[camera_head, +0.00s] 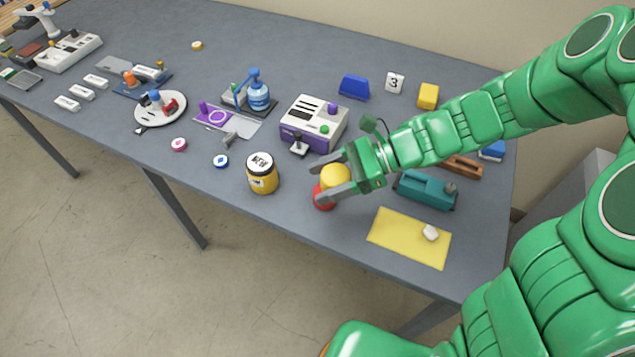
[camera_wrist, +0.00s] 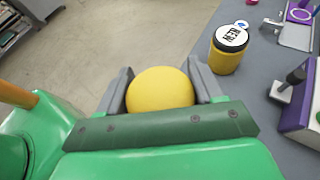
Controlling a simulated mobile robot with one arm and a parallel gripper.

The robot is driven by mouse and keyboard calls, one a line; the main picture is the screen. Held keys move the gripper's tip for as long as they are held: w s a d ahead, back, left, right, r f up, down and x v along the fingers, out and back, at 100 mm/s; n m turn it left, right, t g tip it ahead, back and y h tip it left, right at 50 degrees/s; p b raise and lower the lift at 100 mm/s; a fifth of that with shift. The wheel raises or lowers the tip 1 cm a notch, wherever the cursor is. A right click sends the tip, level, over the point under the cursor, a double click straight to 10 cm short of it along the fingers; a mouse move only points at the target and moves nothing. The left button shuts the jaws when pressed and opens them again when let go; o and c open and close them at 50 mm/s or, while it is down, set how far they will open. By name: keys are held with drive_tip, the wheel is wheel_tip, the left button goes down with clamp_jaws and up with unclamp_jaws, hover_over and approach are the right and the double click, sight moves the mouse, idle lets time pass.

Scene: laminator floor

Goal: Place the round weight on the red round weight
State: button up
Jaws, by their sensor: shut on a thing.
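My gripper (camera_head: 331,177) is shut on a yellow round weight (camera_head: 336,175), with one grey finger on each side of it. The yellow weight also shows between the fingers in the wrist view (camera_wrist: 160,89). A red round weight (camera_head: 323,198) shows just below the yellow one in the head view, partly hidden by the yellow weight and a finger. I cannot tell whether the two weights touch. In the wrist view the red weight is hidden.
A yellow jar (camera_head: 262,175) with a labelled lid stands to the left of my gripper. A white and purple machine (camera_head: 314,122) stands behind. A teal block (camera_head: 425,192) and a yellow mat (camera_head: 405,240) lie to the right. The table's front edge is close.

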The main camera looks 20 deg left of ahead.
hover_over(317, 192)
drive_tip(key=shift+f, duration=4.65)
drive_tip(key=shift+f, duration=0.15)
drive_tip(key=o, duration=1.3)
drive_tip(key=v, duration=1.2)
drive_tip(key=shift+w, duration=0.1)
